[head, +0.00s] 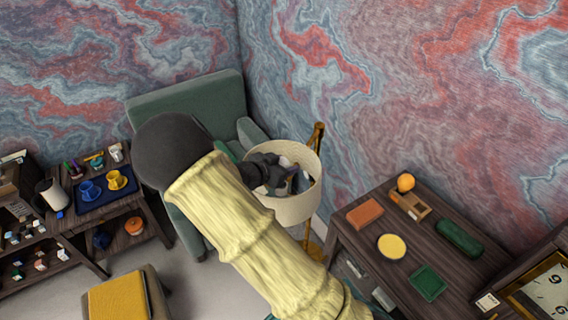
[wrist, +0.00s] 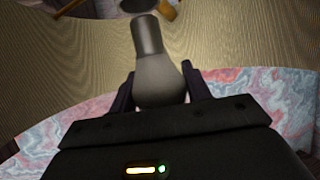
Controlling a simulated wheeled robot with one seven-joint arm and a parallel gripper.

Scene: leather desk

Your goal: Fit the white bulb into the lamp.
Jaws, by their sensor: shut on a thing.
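The floor lamp has a cream drum shade (head: 290,208) on a wooden stand (head: 317,137), beside the green armchair. My gripper (head: 278,180) reaches into the shade's open top. In the wrist view my gripper (wrist: 158,76) is shut on the white bulb (wrist: 161,82), a finger on each side of its round glass. The bulb's grey metal base points away from the gripper, toward the top of the picture. A grey part (wrist: 138,5), perhaps the socket, shows just beyond the base, partly cut off. I cannot tell whether they touch. In the head view the bulb cannot be made out clearly.
The shade's inner wall (wrist: 240,45) surrounds the gripper closely. The green armchair (head: 190,100) stands behind. A dark desk (head: 350,238) at right holds an orange ball (head: 405,182), a green case (head: 459,238) and other small things. A yellow-topped stool (head: 118,299) stands at front left.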

